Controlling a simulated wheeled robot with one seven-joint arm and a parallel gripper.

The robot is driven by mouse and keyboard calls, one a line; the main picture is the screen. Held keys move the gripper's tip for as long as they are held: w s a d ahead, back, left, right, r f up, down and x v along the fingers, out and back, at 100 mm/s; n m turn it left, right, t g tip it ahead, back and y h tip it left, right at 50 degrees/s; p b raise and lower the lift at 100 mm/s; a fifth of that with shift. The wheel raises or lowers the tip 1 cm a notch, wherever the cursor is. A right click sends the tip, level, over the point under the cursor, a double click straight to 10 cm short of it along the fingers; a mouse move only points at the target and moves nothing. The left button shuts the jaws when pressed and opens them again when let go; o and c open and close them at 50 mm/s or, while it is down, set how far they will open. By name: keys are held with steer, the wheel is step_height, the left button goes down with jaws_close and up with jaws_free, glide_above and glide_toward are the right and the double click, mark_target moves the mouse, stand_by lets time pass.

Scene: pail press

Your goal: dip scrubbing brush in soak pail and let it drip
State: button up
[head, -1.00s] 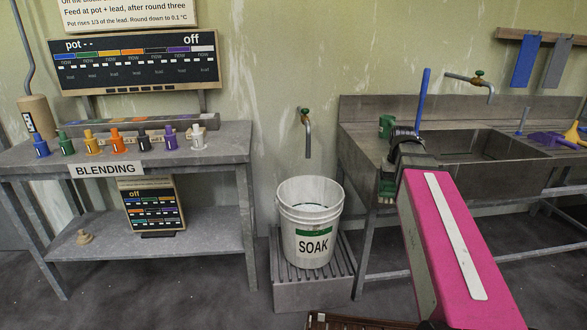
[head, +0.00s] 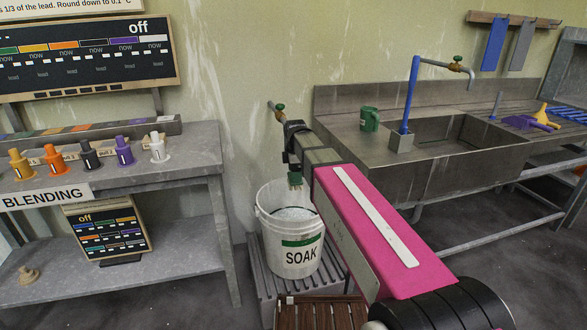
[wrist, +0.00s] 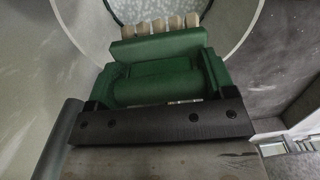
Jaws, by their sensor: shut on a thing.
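The white soak pail (head: 290,262) stands on a slatted grey stand, with pale liquid or suds (head: 295,214) visible inside. My gripper (head: 295,172) is above the pail's back rim area, shut on the green scrubbing brush (head: 294,180). In the wrist view, the green brush (wrist: 155,85) lies across the jaws, with pale bristle tufts (wrist: 160,24) at its far side. The pail's rim (wrist: 253,28) curves around it there. The brush appears over the opening; whether it touches the liquid I cannot tell.
A tap (head: 276,108) is on the wall behind the pail. The blending bench (head: 130,178) with several coloured bottles stands left. A brown slatted thing (head: 320,312) is in front.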

steer(key=shift+w+a+f+n, duration=0.25)
steer(key=shift+a+f+n, duration=0.05)
step_height(320, 180, down, 23)
steer(key=shift+f, duration=0.15)
stand_by(1.3)
stand_by(1.5)
steer(key=shift+r, duration=11.1)
